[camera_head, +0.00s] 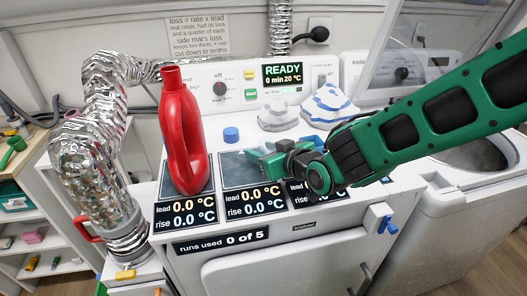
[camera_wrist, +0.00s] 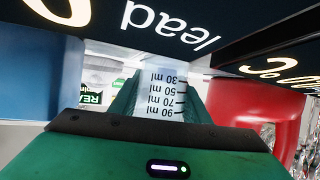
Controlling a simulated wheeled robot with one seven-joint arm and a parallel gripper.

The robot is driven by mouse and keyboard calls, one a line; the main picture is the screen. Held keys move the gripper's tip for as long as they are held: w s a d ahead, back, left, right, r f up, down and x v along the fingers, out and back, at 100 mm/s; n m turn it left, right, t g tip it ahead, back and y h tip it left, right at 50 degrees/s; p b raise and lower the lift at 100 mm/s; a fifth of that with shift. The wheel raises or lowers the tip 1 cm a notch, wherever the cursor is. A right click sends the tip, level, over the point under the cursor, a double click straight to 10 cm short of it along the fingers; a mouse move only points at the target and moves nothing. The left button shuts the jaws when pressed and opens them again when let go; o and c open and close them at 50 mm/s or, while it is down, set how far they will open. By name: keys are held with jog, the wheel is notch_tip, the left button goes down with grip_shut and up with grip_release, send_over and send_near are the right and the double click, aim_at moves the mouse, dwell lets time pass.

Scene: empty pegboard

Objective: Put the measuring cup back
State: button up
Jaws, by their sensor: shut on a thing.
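The measuring cup (camera_wrist: 166,92) is a clear piece with dark ml marks, seen upside down in the wrist view between my green fingers. My gripper (camera_head: 262,158) is shut on it, low over the middle dark mat (camera_head: 238,172) on the white machine top. In the head view the cup is hidden or too small to make out. I cannot tell whether the cup touches the mat.
A red jug (camera_head: 183,135) stands on the left mat, close to my gripper. A blue cap (camera_head: 231,134) sits behind the middle mat. A blue-and-white heap (camera_head: 328,104) stands at the back right. A foil duct (camera_head: 88,150) runs down the left side.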

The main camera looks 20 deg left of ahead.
jog(key=shift+f, duration=0.2)
jog(key=o, duration=1)
jog(key=shift+o, duration=0.2)
jog(key=shift+s+d+r, duration=0.35)
jog(key=shift+d, duration=0.05)
jog(key=v, duration=1.1)
